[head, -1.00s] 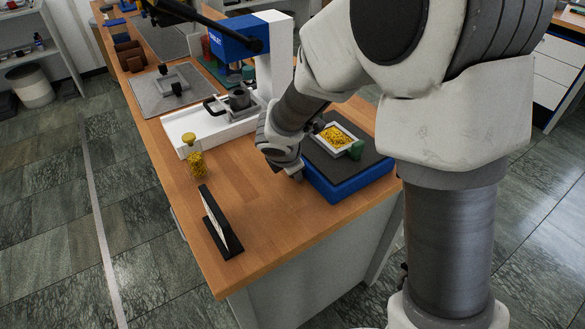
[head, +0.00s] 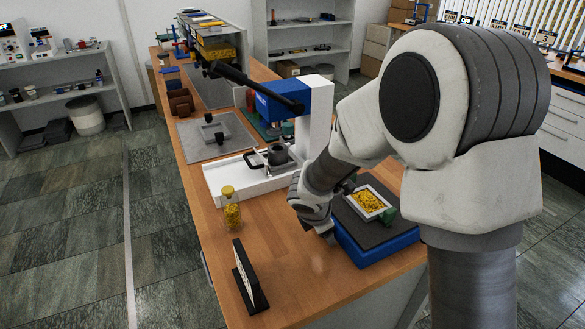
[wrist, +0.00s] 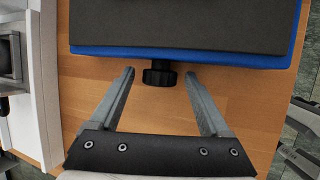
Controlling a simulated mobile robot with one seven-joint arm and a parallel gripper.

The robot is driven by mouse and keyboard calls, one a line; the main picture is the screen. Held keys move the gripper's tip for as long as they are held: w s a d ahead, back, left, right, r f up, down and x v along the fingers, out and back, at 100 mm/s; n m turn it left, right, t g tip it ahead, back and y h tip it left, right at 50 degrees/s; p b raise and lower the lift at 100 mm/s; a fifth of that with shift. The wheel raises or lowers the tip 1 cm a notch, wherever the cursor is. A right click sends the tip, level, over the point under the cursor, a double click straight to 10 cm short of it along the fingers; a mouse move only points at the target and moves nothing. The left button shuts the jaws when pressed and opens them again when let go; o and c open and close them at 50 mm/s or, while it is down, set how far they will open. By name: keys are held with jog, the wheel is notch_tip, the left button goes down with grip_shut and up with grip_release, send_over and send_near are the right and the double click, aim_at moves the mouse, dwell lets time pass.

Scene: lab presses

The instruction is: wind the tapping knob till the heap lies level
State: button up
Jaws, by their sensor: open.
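A blue box with a dark grey top (head: 375,246) stands on the wooden bench. On it is a light tray (head: 384,214) holding a heap of yellow pellets (head: 368,200); the surface of the heap looks uneven, but its exact shape is too small to tell. A black knob (wrist: 159,73) sticks out of the box's near side in the wrist view. My gripper (wrist: 158,72) is open, with one finger on each side of the knob and gaps between. In the head view my wrist (head: 318,215) is beside the box's left side and hides the knob.
A blue-and-white press (head: 314,115) stands behind. Bare bench (head: 290,265) lies in front of my wrist.

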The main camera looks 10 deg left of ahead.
jog(key=shift+w+a+r+n+g+h+p, duration=0.15)
jog(key=shift+g+h+p, duration=0.3)
jog(key=shift+p, duration=1.6)
jog(key=shift+w+r+n+g+h+p, duration=0.2)
jog(key=shift+g+p, duration=0.35)
jog(key=shift+p, duration=1.45)
